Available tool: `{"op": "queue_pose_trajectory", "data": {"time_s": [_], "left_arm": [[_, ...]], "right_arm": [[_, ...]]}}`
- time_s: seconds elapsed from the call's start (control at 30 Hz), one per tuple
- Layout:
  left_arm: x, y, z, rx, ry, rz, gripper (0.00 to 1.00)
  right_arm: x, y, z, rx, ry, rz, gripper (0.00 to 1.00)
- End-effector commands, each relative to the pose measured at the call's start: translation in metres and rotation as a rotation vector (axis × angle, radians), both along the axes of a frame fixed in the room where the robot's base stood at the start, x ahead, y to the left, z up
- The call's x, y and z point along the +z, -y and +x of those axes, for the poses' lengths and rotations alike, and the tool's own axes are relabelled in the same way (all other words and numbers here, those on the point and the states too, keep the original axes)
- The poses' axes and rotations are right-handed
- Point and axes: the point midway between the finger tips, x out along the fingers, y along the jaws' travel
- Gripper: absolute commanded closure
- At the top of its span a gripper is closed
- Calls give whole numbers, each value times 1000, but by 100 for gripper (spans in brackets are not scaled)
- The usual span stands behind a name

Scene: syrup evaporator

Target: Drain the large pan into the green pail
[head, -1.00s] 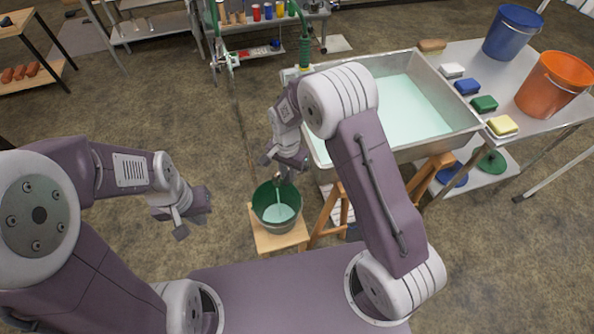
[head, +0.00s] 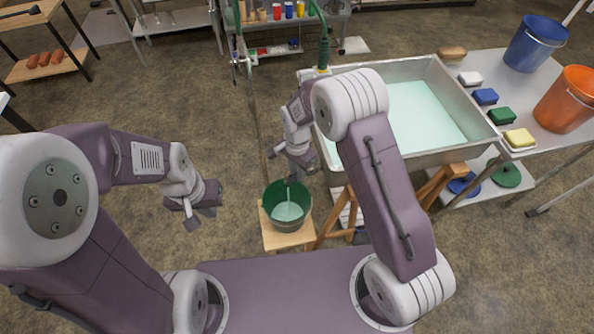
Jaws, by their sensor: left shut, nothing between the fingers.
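The large pan (head: 489,133) is a wide metal tray of pale green liquid at the upper right. The green pail (head: 272,196) stands on a small wooden stool below the pan's left side. A thin pale stream falls into it, and pale liquid lies inside. My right gripper (head: 291,163) is just above the pail, by the pan's near left side. My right arm and gripper hide the pan's outlet, and I cannot tell whether the fingers hold anything. My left gripper (head: 200,217) is shut and empty over the floor, left of the pail.
An orange bucket (head: 567,101), a blue bucket (head: 536,44) and several coloured sponges stand on the metal table at right. Wooden legs (head: 335,218) support the pan beside the stool. A green pipe (head: 323,45) rises behind the pan. Open floor lies left of the pail.

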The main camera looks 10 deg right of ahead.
Motion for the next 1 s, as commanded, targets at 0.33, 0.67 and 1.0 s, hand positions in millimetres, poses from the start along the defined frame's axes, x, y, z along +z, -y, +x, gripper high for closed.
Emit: {"op": "queue_pose_trajectory", "data": {"time_s": [0.33, 0.67, 1.0], "left_arm": [[0, 0, 0, 0, 0, 0, 100], [5, 0, 0, 0, 0, 0, 100], [7, 0, 0, 0, 0, 0, 100]], "right_arm": [[0, 0, -1, 0, -1, 0, 58], [61, 0, 1, 0, 4, 2, 58], [91, 0, 0, 0, -1, 1, 58]]}}
